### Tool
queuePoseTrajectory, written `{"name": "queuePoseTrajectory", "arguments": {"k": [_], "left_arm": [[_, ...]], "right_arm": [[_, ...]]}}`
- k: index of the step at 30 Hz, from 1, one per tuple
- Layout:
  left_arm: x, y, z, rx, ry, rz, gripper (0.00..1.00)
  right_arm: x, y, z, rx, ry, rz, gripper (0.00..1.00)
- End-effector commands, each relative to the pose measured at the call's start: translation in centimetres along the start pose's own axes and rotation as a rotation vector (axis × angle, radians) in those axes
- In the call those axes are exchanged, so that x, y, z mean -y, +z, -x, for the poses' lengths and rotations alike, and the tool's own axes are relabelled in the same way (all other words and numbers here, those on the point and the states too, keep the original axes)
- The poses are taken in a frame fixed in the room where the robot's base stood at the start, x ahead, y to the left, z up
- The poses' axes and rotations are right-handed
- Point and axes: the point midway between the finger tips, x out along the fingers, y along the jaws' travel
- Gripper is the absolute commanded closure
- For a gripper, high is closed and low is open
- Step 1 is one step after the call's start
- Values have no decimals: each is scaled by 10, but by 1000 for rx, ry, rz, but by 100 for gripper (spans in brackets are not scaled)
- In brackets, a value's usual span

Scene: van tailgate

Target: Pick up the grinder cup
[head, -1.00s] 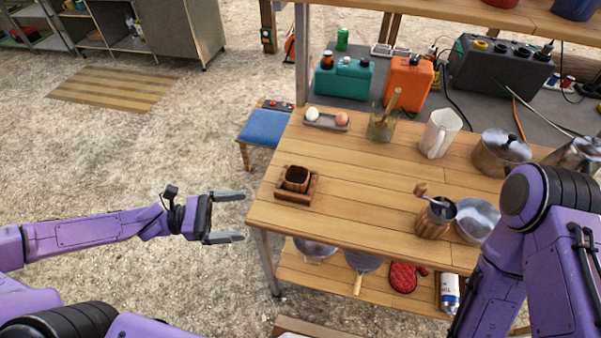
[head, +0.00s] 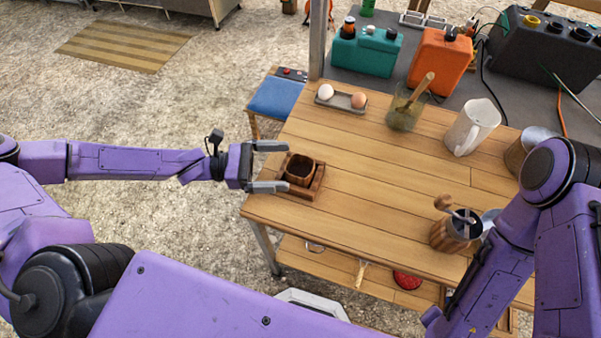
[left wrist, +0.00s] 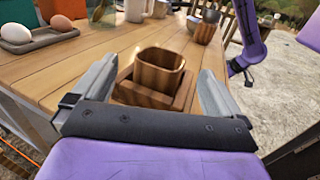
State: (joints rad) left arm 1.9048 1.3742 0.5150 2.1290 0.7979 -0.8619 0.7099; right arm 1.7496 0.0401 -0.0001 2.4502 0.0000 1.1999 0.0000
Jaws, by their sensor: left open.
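The grinder cup (head: 300,170) is a small dark wooden cup with a rounded square mouth. It stands upright in a shallow wooden tray (head: 318,184) at the table's left edge. My left gripper (head: 288,167) is open and comes from the left, its fingertips at the cup's near side. In the left wrist view the cup (left wrist: 160,74) shows between the two finger lines, with no finger visibly touching it. The tray (left wrist: 150,97) is under it, partly hidden by my gripper (left wrist: 159,68). The right arm shows, but its gripper does not.
A wooden grinder with a crank (head: 452,233) stands front right, by my right arm. Eggs in a holder (head: 343,102), a glass jar (head: 403,115) and a white pitcher (head: 470,128) stand farther back. The middle of the wooden table (head: 375,180) is clear. A blue stool (head: 277,98) is beyond the left edge.

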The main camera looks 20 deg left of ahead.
Motion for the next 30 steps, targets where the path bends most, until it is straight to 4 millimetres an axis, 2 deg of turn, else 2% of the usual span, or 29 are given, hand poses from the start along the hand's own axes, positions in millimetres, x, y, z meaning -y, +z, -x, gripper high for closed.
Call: {"name": "queuePoseTrajectory", "arguments": {"k": [3,6,14,18,19,20,30], "left_arm": [[4,-4,-22,-2,-5,4,0],[3,-3,-35,-2,-1,3,0],[2,-1,-38,0,4,1,0],[2,-1,-38,0,4,0,46],[2,-1,-38,0,4,1,55],[2,-1,-38,0,3,1,59],[1,4,-38,1,4,-1,59]], "right_arm": [[0,2,-4,0,0,0,44],[1,2,-5,0,0,0,44],[1,2,-5,0,0,0,44],[1,2,-5,0,0,0,44],[1,2,-5,0,0,0,44],[1,2,-5,0,0,0,44],[0,1,-3,-1,0,0,44]]}}
